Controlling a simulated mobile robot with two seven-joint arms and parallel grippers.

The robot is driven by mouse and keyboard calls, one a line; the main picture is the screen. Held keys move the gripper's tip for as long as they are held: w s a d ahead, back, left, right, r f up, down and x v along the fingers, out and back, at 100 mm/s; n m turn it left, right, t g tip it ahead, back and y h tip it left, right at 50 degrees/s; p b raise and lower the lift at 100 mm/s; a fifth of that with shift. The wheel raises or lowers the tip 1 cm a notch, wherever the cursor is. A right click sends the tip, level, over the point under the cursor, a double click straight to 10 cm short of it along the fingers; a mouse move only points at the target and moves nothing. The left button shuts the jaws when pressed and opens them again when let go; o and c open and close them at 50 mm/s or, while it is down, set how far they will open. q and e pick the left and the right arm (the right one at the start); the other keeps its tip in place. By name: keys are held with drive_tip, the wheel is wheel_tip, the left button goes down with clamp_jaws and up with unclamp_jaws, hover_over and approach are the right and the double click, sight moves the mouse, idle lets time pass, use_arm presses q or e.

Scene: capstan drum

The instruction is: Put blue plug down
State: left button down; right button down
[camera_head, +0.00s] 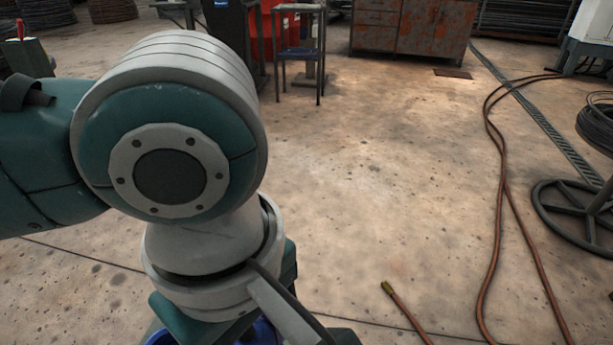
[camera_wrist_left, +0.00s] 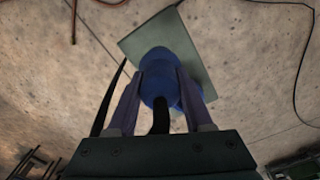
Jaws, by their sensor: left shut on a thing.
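The blue plug (camera_wrist_left: 160,62) shows in the left wrist view, with a dark cable (camera_wrist_left: 160,116) running from it towards my wrist. My left gripper (camera_wrist_left: 160,80) is shut on the plug, one finger on each side. A flat grey-green plate (camera_wrist_left: 145,40) lies beyond and partly behind the plug. I cannot tell whether the plug touches it. In the head view, my left arm hides the gripper; only bits of blue (camera_head: 262,333) show beneath it, too covered to identify. My right gripper is in neither view.
Concrete floor (camera_head: 380,180) is open to the right of my arm. Reddish-brown hoses (camera_head: 499,160) run along it, one with a brass end (camera_head: 387,287). A spoked wheel (camera_head: 575,212) stands at right. A rusty cabinet (camera_head: 410,30) and a small stand (camera_head: 301,50) are at the back.

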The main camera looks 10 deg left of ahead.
use_arm(q)
wheel_tip(320, 180, down, 4)
drive_tip(key=shift+b, duration=0.75)
drive_tip(key=shift+f, duration=0.1)
drive_tip(key=shift+f, duration=0.15)
drive_tip(key=shift+c, duration=1.5)
unclamp_jaws()
